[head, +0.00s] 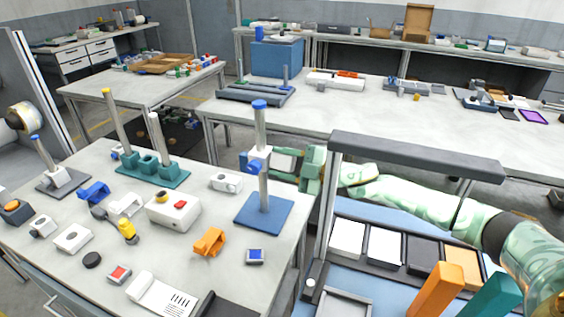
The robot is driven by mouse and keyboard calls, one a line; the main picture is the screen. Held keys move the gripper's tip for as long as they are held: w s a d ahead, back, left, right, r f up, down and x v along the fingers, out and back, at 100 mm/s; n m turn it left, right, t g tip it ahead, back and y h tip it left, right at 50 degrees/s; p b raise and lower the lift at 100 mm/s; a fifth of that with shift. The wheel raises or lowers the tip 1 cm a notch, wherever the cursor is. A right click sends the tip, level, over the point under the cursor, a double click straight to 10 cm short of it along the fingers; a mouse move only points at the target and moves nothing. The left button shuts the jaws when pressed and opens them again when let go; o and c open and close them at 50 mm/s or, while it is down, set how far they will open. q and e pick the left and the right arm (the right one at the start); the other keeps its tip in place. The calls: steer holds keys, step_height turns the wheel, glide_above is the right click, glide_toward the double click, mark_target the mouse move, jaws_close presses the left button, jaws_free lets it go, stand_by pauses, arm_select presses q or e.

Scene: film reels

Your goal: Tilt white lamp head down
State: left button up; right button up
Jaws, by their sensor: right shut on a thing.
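The white lamp head (284,161) is on the blue-capped grey pole (262,188) that rises from a square blue base (264,214). A blue clamp (253,165) is on the pole at about the same height. My right gripper (303,163) reaches in from the right and is shut on the right end of the lamp head. The head looks about level. The fingertips are small here, and their exact contact is hard to see. My left gripper is not in view.
The near table holds a white box with a red button (173,211), an orange bracket (210,241) and a teal pole stand (154,172). A frame with a dark top bar (415,155) stands close to my right arm. Free tabletop surrounds the blue base.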

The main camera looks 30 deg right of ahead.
steer(key=o, duration=1)
steer(key=shift+s, duration=0.1)
steer(key=p+v, duration=0.2)
steer(key=v, duration=1.4)
steer(key=shift+p, duration=0.4)
steer(key=shift+d, duration=0.1)
